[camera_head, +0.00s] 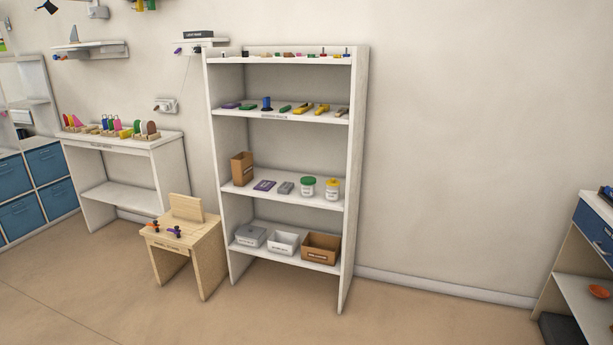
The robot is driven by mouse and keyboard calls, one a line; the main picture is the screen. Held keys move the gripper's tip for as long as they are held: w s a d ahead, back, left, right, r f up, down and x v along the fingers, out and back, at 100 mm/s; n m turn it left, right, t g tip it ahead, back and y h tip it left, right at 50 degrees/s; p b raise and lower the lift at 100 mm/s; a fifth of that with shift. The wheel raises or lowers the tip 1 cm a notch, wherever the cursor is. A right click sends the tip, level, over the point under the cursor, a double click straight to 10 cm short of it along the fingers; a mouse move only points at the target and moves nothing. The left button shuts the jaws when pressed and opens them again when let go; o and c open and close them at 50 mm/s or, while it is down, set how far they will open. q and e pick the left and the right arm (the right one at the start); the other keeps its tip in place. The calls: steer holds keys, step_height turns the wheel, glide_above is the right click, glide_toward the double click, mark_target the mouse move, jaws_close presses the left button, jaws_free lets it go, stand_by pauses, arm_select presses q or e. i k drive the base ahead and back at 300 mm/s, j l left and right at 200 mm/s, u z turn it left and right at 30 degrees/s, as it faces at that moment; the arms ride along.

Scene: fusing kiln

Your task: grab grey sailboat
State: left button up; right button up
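A small grey shape like a sail (74,34) stands upright on the white wall shelf (92,52) at the upper left. It looks like the grey sailboat, but it is too small and far off to make out its hull clearly. Neither of my grippers shows in the head view, and nothing is seen touching the sail shape.
Below the wall shelf is a white table (122,145) with colourful pieces. A small wooden desk (187,238) and a tall white shelf unit (358,150) stand to its right. Blue bins (22,215) are far left. Open floor (90,290) lies in front.

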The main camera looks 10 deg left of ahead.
mark_target(74, 37)
steer(key=i+u, duration=0.4)
steer(key=i, duration=0.2)
steer(key=i+u, duration=0.35)
steer(key=i, duration=0.25)
steer(key=i+l+u, duration=0.4)
steer(key=i, duration=0.2)
